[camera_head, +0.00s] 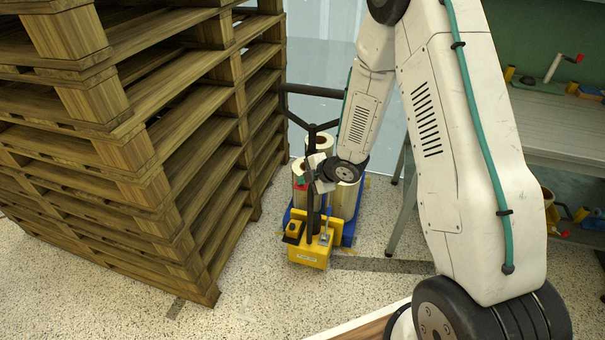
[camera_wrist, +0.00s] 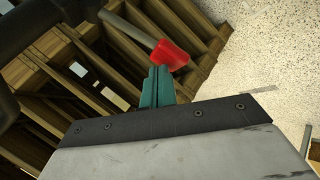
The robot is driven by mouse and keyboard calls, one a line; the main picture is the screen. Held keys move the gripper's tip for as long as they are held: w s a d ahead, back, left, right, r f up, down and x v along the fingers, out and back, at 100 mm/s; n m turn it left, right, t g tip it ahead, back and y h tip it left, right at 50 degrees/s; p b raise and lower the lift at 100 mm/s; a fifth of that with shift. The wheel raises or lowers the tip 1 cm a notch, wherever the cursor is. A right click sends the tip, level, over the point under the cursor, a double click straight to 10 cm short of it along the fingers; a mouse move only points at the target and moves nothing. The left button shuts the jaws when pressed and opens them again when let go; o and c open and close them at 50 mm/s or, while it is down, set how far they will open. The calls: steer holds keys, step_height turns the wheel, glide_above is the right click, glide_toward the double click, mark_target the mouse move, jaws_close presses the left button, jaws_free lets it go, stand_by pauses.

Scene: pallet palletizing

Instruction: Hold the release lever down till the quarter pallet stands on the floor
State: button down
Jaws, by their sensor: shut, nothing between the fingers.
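The release lever shows in the wrist view as a grey rod with a red knob (camera_wrist: 169,55). My gripper's teal fingers (camera_wrist: 159,74) are shut and empty, with their tips right at the knob's underside in the picture. I cannot tell whether they press on it. In the head view, my gripper (camera_head: 310,176) is at the upright black handle of a yellow hand truck (camera_head: 308,257). The blue quarter pallet (camera_head: 349,234) carries several pale rolls (camera_head: 346,171) behind the truck's yellow front. Whether the pallet touches the floor is hard to see.
A tall stack of wooden pallets (camera_head: 150,150) stands close on the left. A grey workbench (camera_head: 560,125) with tools is on the right, partly behind my arm. Speckled floor (camera_head: 250,290) is free in front of the truck.

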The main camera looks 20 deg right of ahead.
step_height(320, 180, up, 9)
steer(key=shift+w+d+r, duration=0.15)
stand_by(0.8)
stand_by(0.5)
